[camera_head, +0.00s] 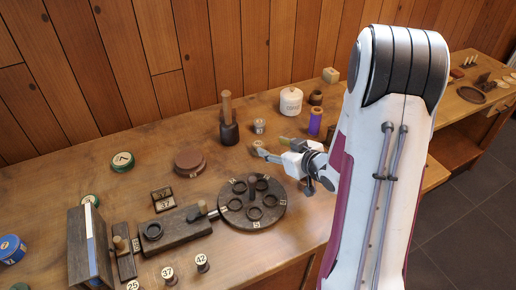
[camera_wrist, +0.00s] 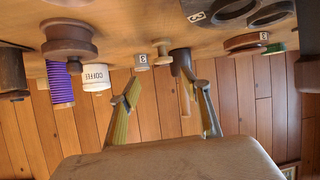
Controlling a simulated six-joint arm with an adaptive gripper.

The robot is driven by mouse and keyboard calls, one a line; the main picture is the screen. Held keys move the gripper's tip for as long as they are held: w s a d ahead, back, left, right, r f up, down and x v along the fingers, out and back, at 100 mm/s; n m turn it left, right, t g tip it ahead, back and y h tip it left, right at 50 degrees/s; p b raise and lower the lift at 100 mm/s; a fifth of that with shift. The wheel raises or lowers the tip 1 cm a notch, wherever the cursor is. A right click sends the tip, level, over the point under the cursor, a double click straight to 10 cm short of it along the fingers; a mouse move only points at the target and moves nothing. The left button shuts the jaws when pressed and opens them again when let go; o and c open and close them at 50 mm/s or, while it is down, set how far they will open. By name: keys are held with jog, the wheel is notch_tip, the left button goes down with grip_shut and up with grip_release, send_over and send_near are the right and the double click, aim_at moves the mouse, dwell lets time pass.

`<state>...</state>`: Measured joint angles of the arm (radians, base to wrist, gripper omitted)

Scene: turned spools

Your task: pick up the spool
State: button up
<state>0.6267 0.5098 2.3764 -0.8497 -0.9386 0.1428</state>
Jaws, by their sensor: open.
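Several spool-shaped pieces stand on the bench. A purple-wound spool (camera_head: 315,121) stands right of and behind my gripper (camera_head: 274,147); it also shows at the left in the wrist view (camera_wrist: 60,84). A dark brown turned spool (camera_wrist: 68,38) is larger and nearer in the wrist view. A small pale turned piece (camera_wrist: 161,48) shows near the middle there. I cannot tell which one the task means. My gripper, also seen in the wrist view (camera_wrist: 168,92), is open, with nothing between its fingers. The wrist view is upside down.
A white coffee canister (camera_head: 291,101), a dark mallet-like piece (camera_head: 228,122) and a small numbered piece (camera_head: 259,126) stand behind my gripper. A round dark plate with rings (camera_head: 252,220) lies in front. Bare bench (camera_head: 60,180) lies at left.

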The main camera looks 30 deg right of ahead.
aim_at(262, 147)
jog(key=shift+s+a+f+y, duration=0.1)
jog(key=shift+f+y, duration=0.4)
jog(key=shift+f, duration=0.25)
jog(key=shift+t, duration=0.3)
jog(key=shift+x, duration=1.25)
jog(key=shift+f, duration=0.1)
jog(key=shift+x, duration=2.6)
jog(key=shift+f, duration=0.15)
jog(key=shift+s, duration=0.1)
jog(key=c, duration=1)
